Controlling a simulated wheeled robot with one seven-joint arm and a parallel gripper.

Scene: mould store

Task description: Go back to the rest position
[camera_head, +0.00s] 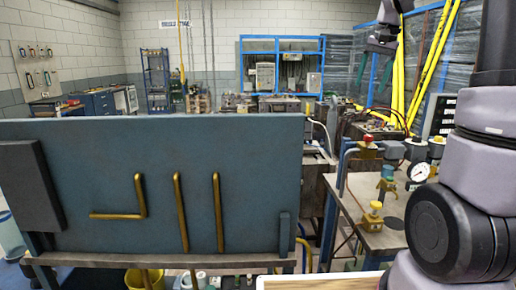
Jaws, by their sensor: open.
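My gripper (381,44) shows small and dark at the top right, high above the benches and in front of the wrapped racks. It is open, with nothing seen between its fingers and no contact with anything around it. My arm fills the right edge of the view; part of it runs out of the top of the frame.
A large blue-grey panel (105,165) with brass pipes stands close in front on the left. A metal bench (390,240) with valves and a pressure gauge (420,172) is beside my arm. Yellow hoses (434,62) hang at right. A blue frame (281,43) stands at the back.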

